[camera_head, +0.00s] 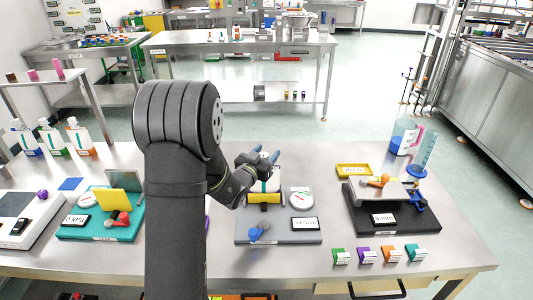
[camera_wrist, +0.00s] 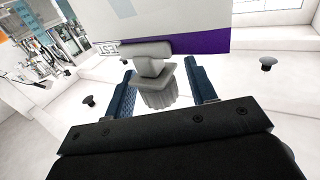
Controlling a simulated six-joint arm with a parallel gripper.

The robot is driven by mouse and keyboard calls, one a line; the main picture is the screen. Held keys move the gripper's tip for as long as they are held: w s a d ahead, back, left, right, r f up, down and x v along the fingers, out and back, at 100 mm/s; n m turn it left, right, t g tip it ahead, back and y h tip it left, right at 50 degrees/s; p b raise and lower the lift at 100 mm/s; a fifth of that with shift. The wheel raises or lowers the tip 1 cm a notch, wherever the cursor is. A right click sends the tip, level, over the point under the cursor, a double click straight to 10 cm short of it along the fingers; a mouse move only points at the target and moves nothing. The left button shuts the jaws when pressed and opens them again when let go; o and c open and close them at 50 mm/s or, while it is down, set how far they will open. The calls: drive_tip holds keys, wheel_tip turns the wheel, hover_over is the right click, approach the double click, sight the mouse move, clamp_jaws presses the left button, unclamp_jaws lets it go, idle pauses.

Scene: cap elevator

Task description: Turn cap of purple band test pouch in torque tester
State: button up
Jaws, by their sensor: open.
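The test pouch with a purple band (camera_wrist: 210,42) fills the top of the wrist view, with a "TEST" tag beside its grey spout (camera_wrist: 150,60). The ridged grey cap (camera_wrist: 158,96) lies between the two blue fingers of my gripper (camera_wrist: 159,72), with visible gaps on both sides. My gripper is open. In the head view, my gripper (camera_head: 258,160) is at the top of the white pouch (camera_head: 267,183), which stands in the grey torque tester (camera_head: 279,239) with a yellow clamp (camera_head: 264,198). The cap is hidden there by the gripper.
A dial (camera_head: 300,199) and a display (camera_head: 305,224) sit right of the pouch. A teal fixture (camera_head: 105,226) stands left, a black fixture (camera_head: 391,215) right. Several small coloured blocks (camera_head: 364,255) line the front right.

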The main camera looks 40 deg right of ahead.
drive_tip(key=shift+d, duration=0.3)
drive_tip(key=c, duration=1)
drive_tip(key=shift+g, duration=0.3)
drive_tip(key=shift+s+m+g+h, duration=0.2)
drive_tip(key=shift+m+g, duration=0.95)
drive_tip(key=shift+g, duration=0.45)
drive_tip(key=shift+s+m+g+h, duration=0.1)
drive_tip(key=shift+m+g+h, duration=0.1)
drive_tip(key=shift+m+g, duration=1.2)
drive_tip(key=shift+n, duration=0.25)
